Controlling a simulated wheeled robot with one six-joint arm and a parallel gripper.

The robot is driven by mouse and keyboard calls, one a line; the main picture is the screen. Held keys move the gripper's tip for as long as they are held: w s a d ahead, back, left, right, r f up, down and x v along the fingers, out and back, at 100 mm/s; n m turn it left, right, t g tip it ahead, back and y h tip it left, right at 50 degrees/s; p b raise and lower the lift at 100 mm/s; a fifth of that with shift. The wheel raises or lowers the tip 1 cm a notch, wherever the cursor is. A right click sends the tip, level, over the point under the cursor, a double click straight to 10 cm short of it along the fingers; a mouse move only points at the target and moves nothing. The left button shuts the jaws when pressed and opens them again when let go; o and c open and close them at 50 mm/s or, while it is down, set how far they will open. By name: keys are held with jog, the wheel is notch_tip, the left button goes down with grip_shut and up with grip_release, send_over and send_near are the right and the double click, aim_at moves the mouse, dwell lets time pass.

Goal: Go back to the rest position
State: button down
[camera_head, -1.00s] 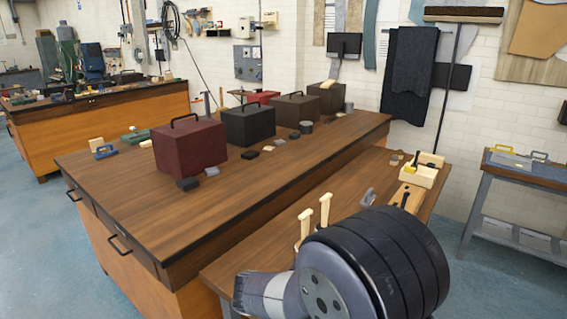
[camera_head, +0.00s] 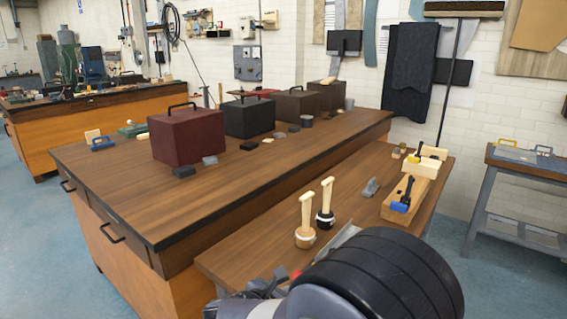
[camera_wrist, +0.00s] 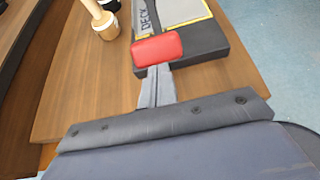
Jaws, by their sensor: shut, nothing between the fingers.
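My gripper (camera_wrist: 158,72) shows in the wrist view as two narrow grey fingers side by side, shut with nothing held. A red block-like piece (camera_wrist: 157,48) appears just beyond the fingertips; I cannot tell whether it touches them. In the head view my dark, round arm joint fills the bottom right, over the front of the lower wooden bench (camera_head: 245,262). My gripper's end is only partly visible at the bottom edge there.
Two pale-handled mallets (camera_head: 305,222) (camera_head: 326,205) stand on the lower bench, close to my arm. A wooden plane (camera_head: 405,197) lies behind. The higher bench (camera_head: 110,190) carries a maroon box (camera_head: 187,138) and other boxes. Blue floor (camera_head: 455,285) is open at right.

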jog(key=shift+s+a+f+t+h+b, duration=0.15)
jog(key=shift+f+t+h+b, duration=0.5)
jog(key=shift+b, duration=1.25)
jog(key=shift+s+f+t+h+b, duration=0.15)
jog(key=shift+f+t+b, duration=0.2)
jog(key=shift+f+b, duration=1.15)
jog(key=shift+s+a+f+t+h+b, duration=0.1)
jog(key=shift+f+t+h+b, duration=0.35)
jog(key=shift+b, duration=1.85)
jog(key=shift+f+t+b, duration=0.2)
jog(key=shift+t+b, duration=0.15)
jog(key=shift+b, duration=0.45)
jog(key=shift+h, duration=0.25)
jog(key=shift+r, duration=0.2)
